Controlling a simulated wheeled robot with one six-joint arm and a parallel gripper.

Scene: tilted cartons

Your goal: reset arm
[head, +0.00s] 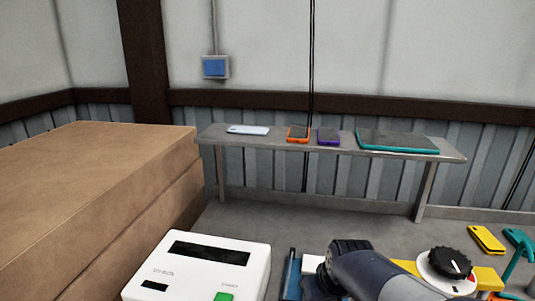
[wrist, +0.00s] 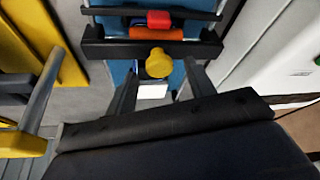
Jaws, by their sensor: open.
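My arm (head: 372,268) shows as a dark grey link low at the right of the head view. The fingers are out of that view. In the wrist view my gripper (wrist: 160,70) is open, with its two dark fingers well apart and nothing held between them. A yellow knob-like part and a small white patch show in the gap between the fingers, in front of a blue surface. I cannot tell how far they are from the fingertips.
A grey bench (head: 220,138) by the wall carries a pale phone (head: 248,130), an orange phone (head: 298,134), a purple phone (head: 328,137) and a teal tablet (head: 398,141). Large brown cartons (head: 95,180) fill the left. A yellow flat item (head: 486,239) lies on the floor at right.

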